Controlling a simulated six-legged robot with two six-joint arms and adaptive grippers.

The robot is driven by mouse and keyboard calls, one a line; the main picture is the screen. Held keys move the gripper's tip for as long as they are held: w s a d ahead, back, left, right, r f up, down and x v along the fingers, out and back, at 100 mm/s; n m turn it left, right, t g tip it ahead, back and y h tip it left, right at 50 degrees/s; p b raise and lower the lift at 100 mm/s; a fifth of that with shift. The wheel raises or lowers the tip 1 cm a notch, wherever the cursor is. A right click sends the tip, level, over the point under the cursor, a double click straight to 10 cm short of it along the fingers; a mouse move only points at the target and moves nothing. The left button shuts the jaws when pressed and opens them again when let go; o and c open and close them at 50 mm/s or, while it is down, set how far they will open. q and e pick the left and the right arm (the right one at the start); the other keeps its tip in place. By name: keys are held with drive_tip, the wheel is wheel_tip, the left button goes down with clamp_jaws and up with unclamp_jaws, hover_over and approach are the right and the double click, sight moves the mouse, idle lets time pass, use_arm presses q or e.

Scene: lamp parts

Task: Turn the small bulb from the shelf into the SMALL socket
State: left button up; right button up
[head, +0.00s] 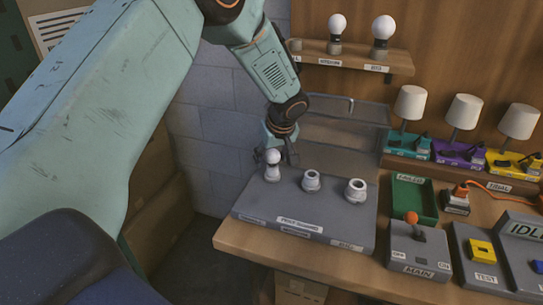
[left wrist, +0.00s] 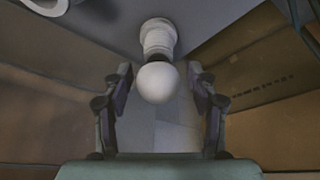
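A small white round bulb (head: 272,156) sits upright in the leftmost white socket (head: 272,173) of the grey socket board (head: 300,226). The bulb also shows in the left wrist view (left wrist: 157,83), with the ribbed white socket (left wrist: 158,38) behind it. My left gripper (head: 280,152) is at the bulb. Its fingers stand open on both sides of the globe, with a visible gap at each side. The middle socket (head: 311,181) and the larger right socket (head: 356,190) are empty. How deep the bulb is seated cannot be told. My right gripper is not in view.
The wall shelf (head: 350,57) holds two larger bulbs (head: 337,24) and (head: 383,28), and an empty holder (head: 295,44) at its left. Three lamps, a green tray (head: 414,199) and the MAIN switch box (head: 418,250) stand to the right.

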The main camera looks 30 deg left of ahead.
use_arm(q)
drive_tip(key=shift+w+d, duration=0.1)
drive_tip(key=shift+d, duration=0.1)
drive_tip(key=shift+c, duration=1.4)
drive_tip(key=shift+a+r, duration=0.1)
drive_tip(key=shift+a, duration=0.05)
drive_tip(key=c, duration=0.5)
drive_tip(key=shift+c, duration=0.4)
drive_tip(key=o, duration=0.4)
drive_tip(key=c, duration=0.4)
drive_tip(key=shift+m+t+h+p, duration=0.3)
drive_tip(key=shift+m+p, duration=0.05)
drive_tip(key=shift+m, duration=0.85)
drive_tip(key=shift+m+t+p, duration=0.3)
drive_tip(key=shift+m+p, duration=0.1)
drive_tip(key=shift+m, duration=0.5)
drive_tip(key=shift+m+h+p, duration=0.5)
drive_tip(key=shift+m+p, duration=0.05)
drive_tip(key=shift+m, duration=0.15)
drive_tip(key=shift+m+p, duration=0.6)
drive_tip(key=shift+p, duration=0.15)
